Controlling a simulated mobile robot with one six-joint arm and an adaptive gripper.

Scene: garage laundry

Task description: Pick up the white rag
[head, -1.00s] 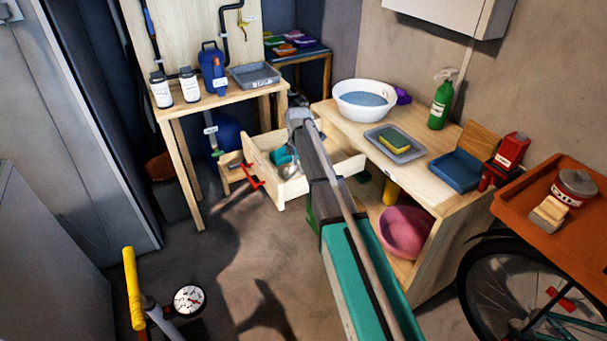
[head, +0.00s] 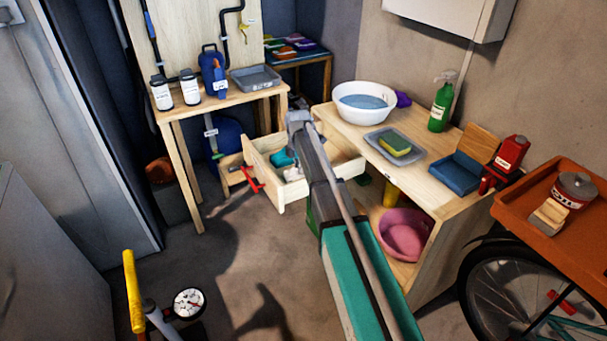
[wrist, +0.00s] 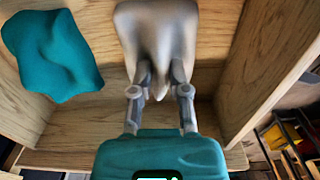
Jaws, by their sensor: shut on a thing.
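The white rag (wrist: 157,35) hangs bunched between the fingers of my gripper (wrist: 161,78) in the wrist view. The fingers are shut on its lower part, and a pointed fold sticks out between them. The open wooden drawer (head: 296,191) is below the wrist in the head view, and a small white patch of the rag (head: 291,174) shows there beside my arm. My arm hides most of the gripper in that view. I cannot tell whether the rag still touches the drawer bottom.
A teal cloth (wrist: 52,52) lies in the drawer left of the rag; the drawer walls are close on both sides. The bench (head: 335,118) holds a white basin (head: 364,101) and a sponge tray (head: 392,153).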

